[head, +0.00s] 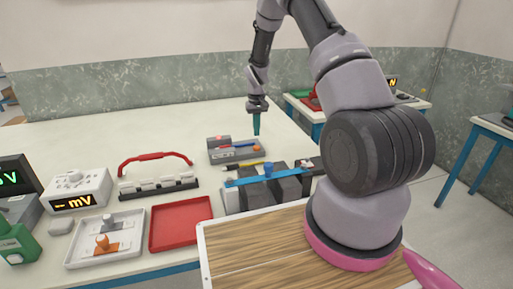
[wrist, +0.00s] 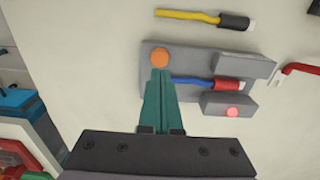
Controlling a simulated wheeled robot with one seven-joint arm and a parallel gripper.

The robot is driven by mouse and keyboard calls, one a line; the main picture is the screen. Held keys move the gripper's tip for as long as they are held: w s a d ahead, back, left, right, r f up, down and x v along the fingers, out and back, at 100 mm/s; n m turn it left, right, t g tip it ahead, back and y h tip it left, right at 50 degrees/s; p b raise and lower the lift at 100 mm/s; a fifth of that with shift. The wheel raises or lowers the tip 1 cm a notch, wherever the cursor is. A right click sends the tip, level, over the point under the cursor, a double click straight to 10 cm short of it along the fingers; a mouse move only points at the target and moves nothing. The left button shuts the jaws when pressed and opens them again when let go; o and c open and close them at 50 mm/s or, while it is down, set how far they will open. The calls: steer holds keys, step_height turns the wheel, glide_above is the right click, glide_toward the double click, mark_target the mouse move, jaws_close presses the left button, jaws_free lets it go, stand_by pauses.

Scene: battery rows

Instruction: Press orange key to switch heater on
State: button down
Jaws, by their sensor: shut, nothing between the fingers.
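The orange key (wrist: 159,57) is a round button near one end of a grey heater box (wrist: 154,88). The box also shows in the head view (head: 223,157), on the table's far side. My gripper (wrist: 161,72) is shut and empty, its green fingers pointing at the key. In the wrist view the fingertips overlap the key's lower edge. In the head view my gripper (head: 256,132) hangs upright over the box's right end. I cannot tell whether the tips touch the key.
A blue-and-red cable piece (wrist: 205,83) lies across the box; a yellow one (wrist: 188,15) lies beside it. Dark battery blocks under a blue bar (head: 265,177) stand nearer. A red tray (head: 180,222), a red-handled rack (head: 158,188) and a mV meter (head: 75,195) are left.

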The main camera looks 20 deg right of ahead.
steer(key=shift+r, duration=0.1)
steer(key=d, duration=1)
stand_by(0.3)
steer(key=c, duration=1.2)
jaws_free()
steer(key=shift+c, duration=0.2)
steer(key=o, duration=1)
steer(key=a+r, duration=0.1)
steer(key=w+a+r, duration=0.1)
steer(key=a, duration=0.1)
steer(key=w+a+r, duration=0.1)
steer(key=r, duration=0.1)
steer(key=shift+a, duration=0.25)
steer(key=shift+o, duration=1.2)
steer(key=w+a+r, duration=0.2)
steer(key=a+r, duration=1)
steer(key=a, duration=0.2)
steer(key=shift+r, duration=0.15)
step_height(320, 180, down, 10)
steer(key=shift+a+r, duration=0.2)
steer(key=shift+a, duration=0.1)
